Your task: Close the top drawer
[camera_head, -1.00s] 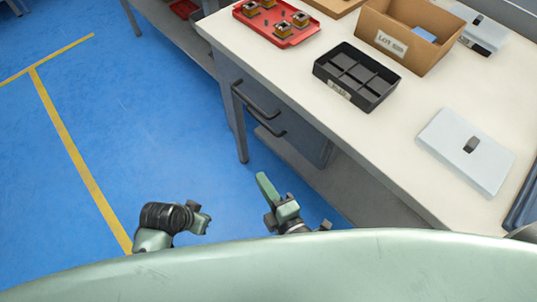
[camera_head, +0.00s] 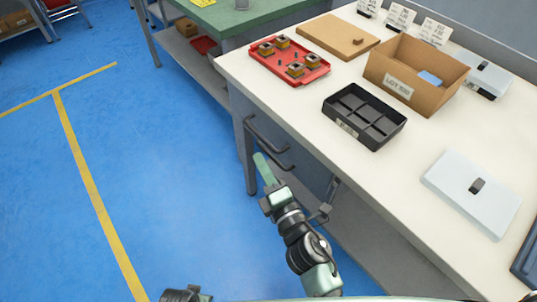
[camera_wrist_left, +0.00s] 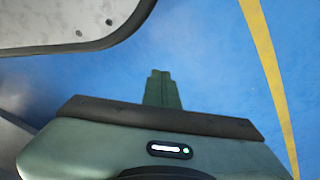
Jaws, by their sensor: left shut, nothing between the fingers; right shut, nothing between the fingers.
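The top drawer (camera_head: 311,163) is in the grey unit under the white worktop. Its dark bar handle (camera_head: 264,134) appears to stand further out than the lower handle (camera_head: 284,165); how far the drawer is open is not clear. My right gripper (camera_head: 262,166) has its green fingers shut and empty. In the head view they point up toward the handles, overlapping the area beside the lower one; contact cannot be told. My left gripper (camera_wrist_left: 162,88) is shut and empty over blue floor in the left wrist view. Only a bit of my left arm shows at the head view's bottom edge.
The worktop (camera_head: 385,190) holds a red tray (camera_head: 290,76), a black divided tray (camera_head: 350,130), a cardboard box (camera_head: 390,88) and a pale box (camera_head: 470,205). A table leg (camera_head: 248,165) stands left of the handles. Blue floor left of it is clear.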

